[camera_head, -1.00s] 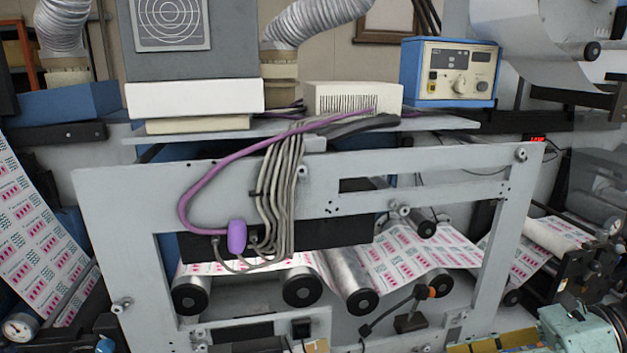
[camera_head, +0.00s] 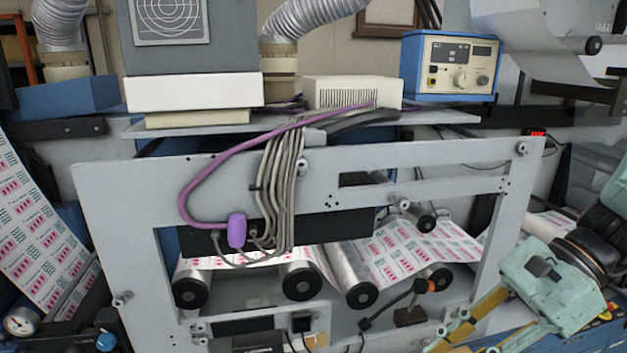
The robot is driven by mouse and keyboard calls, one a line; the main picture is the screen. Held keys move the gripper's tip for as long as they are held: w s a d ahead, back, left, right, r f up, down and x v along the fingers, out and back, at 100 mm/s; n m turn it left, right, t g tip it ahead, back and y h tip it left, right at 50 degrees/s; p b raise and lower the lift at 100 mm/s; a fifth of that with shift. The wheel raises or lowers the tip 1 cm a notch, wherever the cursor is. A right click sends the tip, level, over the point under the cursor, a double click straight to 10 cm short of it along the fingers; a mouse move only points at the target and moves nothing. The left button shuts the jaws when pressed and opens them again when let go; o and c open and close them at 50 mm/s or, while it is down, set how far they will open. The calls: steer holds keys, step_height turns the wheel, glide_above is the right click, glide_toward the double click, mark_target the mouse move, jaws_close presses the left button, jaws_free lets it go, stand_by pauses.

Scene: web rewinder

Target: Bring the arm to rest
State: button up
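My gripper (camera_head: 468,343) shows at the lower right, with a pale green body and yellowish fingers. It points down and to the left, in front of the lower right part of the grey machine frame (camera_head: 415,165). Its two fingers stand apart with a gap between them, and I see nothing held in it. The ends of the fingers run close to or past the bottom edge of the picture. My arm comes in from the right edge.
A printed web (camera_head: 405,250) runs over several rollers inside the frame. A purple cable (camera_head: 190,190) and grey cables hang on its front. A blue control box (camera_head: 450,65) stands on the shelf above. A blue panel with coloured buttons (camera_head: 612,315) is at the lower right.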

steer(key=s+a+r+n+t+h, duration=0.1)
steer(key=s+r+n+t+h, duration=0.4)
steer(key=s+r+n+h, duration=0.4)
steer(key=shift+s+a+r+n, duration=0.15)
steer(key=shift+s+r+n, duration=1)
steer(key=shift+r+n, duration=2.1)
steer(key=shift+f+n, duration=0.45)
steer(key=shift+f, duration=0.05)
